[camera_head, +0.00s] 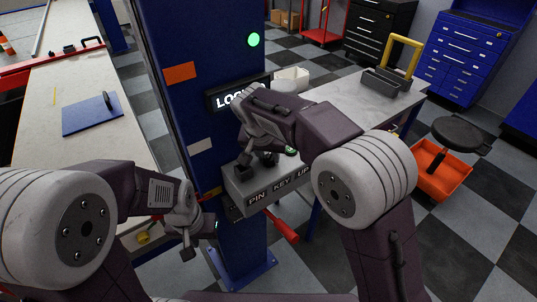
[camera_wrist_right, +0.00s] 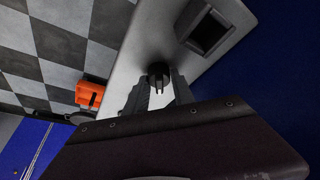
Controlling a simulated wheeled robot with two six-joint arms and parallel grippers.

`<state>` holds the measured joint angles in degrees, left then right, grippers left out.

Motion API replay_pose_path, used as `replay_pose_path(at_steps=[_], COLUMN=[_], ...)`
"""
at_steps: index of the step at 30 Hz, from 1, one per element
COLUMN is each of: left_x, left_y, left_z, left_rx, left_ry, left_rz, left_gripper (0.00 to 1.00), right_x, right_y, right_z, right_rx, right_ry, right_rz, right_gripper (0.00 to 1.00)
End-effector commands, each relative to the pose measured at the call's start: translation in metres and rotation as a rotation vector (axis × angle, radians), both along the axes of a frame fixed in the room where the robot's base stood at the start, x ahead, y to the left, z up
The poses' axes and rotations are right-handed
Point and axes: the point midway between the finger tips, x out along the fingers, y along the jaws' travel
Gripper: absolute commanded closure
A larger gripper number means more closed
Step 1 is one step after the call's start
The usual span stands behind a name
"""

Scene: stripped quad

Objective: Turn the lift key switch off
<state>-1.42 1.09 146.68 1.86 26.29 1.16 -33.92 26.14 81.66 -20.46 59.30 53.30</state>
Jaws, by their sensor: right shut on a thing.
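The grey control box (camera_head: 238,192) on the blue lift post (camera_head: 195,50) has a front label that reads PIN, KEY and UP. My right gripper (camera_head: 262,158) is down at the top of this box, and its arm hides part of the top. In the right wrist view a round black key switch (camera_wrist_right: 158,69) stands on the box's grey face. The fingers of my right gripper (camera_wrist_right: 161,88) are on either side of the small key (camera_wrist_right: 158,85) and shut on it. My left gripper (camera_head: 193,248) hangs low left of the post; its fingers are too unclear to read.
A square dark recess (camera_wrist_right: 208,33) is beside the key switch. A red-handled lever (camera_head: 284,226) sticks out below the box. A green lamp (camera_head: 254,40) glows on the post above a partly hidden lit sign (camera_head: 225,99). Workbenches stand left (camera_head: 60,150) and right (camera_head: 345,95).

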Motion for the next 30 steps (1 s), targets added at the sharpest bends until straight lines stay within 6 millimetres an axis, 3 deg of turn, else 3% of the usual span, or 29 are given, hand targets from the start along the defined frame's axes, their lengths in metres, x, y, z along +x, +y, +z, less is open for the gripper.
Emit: replay_pose_path(at_steps=[11,30], left_x=[0.0,0.0], left_y=[0.0,0.0], left_z=[0.005,0.036], left_rx=[0.0,0.0], left_ry=[0.0,0.0], left_rz=[0.0,0.0], left_gripper=[0.64,0.64], right_x=[0.0,0.0], right_y=[-0.002,-0.004], right_z=[0.002,0.002], right_rx=[0.0,0.002], right_ry=[-0.001,-0.002], right_rz=[0.238,0.805], right_gripper=[1.0,1.0])
